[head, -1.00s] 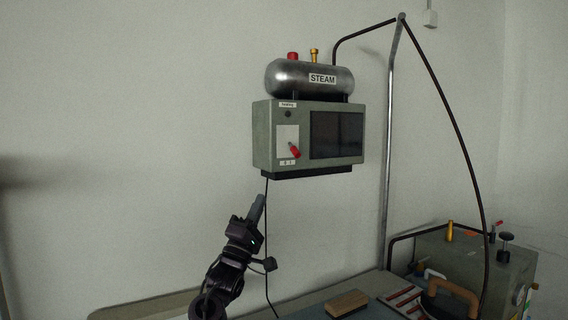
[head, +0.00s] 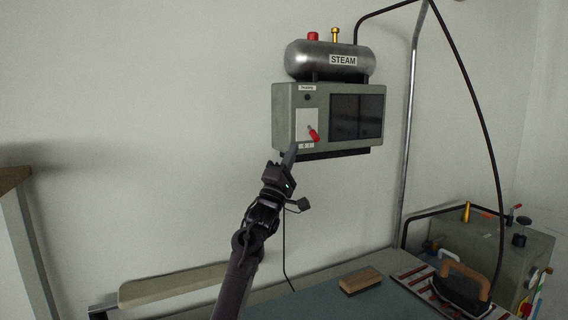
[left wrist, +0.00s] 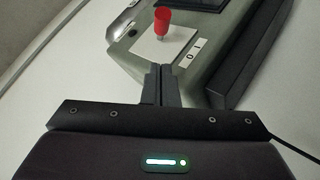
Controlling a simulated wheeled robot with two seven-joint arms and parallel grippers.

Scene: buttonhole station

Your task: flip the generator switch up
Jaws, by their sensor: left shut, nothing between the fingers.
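The generator is a grey-green box (head: 284,112) on the wall with a steel tank (head: 312,62) marked STEAM above it. Its switch, a red-tipped lever (head: 314,133) on a white plate (head: 301,124), points down and to the right. In the left wrist view the red lever (left wrist: 164,22) stands out from the white plate (left wrist: 152,47), just beyond the fingertips. My left gripper (head: 291,152) is shut and empty, just below and left of the lever, apart from it as far as I can tell. My right gripper is not in view.
A dark panel (head: 357,117) fills the box's right side. A black ledge (head: 340,154) runs under it. A cable hangs below. A table (head: 391,304) holds a wooden block (head: 360,280) and an iron (head: 461,285). The wall left of the box is clear.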

